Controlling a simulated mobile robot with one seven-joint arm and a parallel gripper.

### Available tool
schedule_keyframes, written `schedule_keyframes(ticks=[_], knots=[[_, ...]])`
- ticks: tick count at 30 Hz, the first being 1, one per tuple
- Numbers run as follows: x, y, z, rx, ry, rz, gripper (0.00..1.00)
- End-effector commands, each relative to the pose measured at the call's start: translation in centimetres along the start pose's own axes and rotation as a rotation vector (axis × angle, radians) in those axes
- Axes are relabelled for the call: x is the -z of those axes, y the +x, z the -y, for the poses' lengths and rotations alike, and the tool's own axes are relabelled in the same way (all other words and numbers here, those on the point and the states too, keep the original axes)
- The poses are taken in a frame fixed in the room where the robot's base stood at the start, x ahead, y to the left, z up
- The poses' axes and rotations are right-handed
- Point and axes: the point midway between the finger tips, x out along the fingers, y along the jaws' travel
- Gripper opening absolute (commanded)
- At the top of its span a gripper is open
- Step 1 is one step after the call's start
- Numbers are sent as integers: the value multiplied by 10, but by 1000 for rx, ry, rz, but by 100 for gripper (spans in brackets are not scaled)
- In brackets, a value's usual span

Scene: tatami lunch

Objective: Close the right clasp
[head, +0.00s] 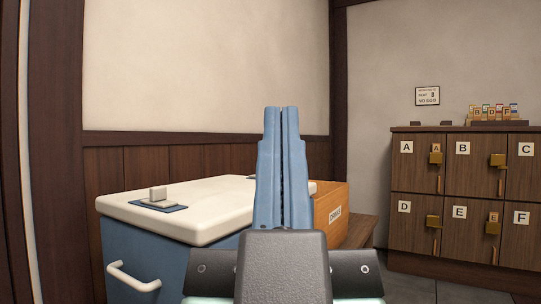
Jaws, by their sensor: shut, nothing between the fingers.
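A cooler box with a white lid (205,203) and a blue body (190,262) stands at the lower left. The lid looks shut. A small pale block on a dark blue plate (158,200) sits on the lid near its left end. I cannot make out a right clasp; my gripper hides part of the box's right side. My gripper (281,112) points up in the middle of the view, its two blue fingers shut together with nothing between them. It stands in front of the lid's right part; I cannot tell if it touches the box.
A white handle (134,277) sticks out from the cooler's near side. A wooden box with a label (331,207) stands right of the cooler, partly behind my gripper. Lettered wooden lockers (463,190) stand at the right. The grey floor (412,287) before them is clear.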

Motion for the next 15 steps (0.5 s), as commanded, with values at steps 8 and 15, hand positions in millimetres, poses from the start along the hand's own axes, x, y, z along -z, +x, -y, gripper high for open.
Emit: schedule_keyframes(ticks=[8, 15], knots=[[77, 81, -1, 1, 2, -1, 0], [132, 140, -1, 1, 4, 0, 0]])
